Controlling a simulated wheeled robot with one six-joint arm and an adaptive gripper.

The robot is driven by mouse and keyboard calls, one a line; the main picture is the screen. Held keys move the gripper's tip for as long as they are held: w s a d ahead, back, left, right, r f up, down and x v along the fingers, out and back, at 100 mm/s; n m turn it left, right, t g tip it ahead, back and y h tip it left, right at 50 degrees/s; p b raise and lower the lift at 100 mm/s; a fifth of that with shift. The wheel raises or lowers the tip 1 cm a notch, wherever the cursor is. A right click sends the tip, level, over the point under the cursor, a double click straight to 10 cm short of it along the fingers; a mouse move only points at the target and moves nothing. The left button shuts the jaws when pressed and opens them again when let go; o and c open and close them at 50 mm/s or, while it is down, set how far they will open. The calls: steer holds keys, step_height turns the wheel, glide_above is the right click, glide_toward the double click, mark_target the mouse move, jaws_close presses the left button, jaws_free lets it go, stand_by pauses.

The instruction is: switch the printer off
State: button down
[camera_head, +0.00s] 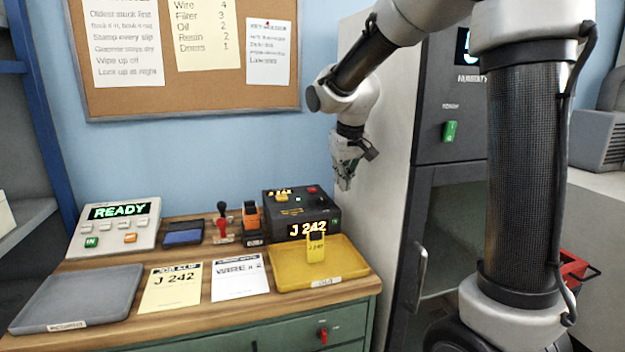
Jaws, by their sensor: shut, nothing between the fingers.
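The printer appears to be the black box (273,218) at the back right of the bench. Its front display is lit and reads "J 242". Its sloped top carries a yellow button (282,198), a red button (311,189) and a small lit yellow readout. A small green mark shows by the display's right end. My gripper (345,186) is shut and empty. It points down above and a little right of the printer, apart from it.
A yellow tray (345,268) with a yellow "J 242" tag (316,248) sits before the printer. Stamps (251,220), a blue ink pad (184,234), a "READY" console (117,227), papers and a grey tray (80,295) lie left. A tall grey cabinet (375,180) stands close right.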

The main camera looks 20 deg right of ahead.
steer(key=w+a+r+m+t, duration=0.1)
steer(key=w+r+t, duration=0.15)
steer(key=w, duration=0.35)
steer(key=w+a+r+t, duration=0.1)
steer(key=w+a+r, duration=0.1)
steer(key=w+r, duration=0.3)
glide_above(314, 189)
steer(key=f, duration=0.9)
steer(key=shift+w+f, duration=0.4)
steer(key=shift+s+f, duration=0.15)
steer(key=shift+f, duration=0.45)
steer(key=shift+s+f, duration=0.15)
steer(key=shift+f, duration=1.05)
steer(key=shift+s, duration=0.1)
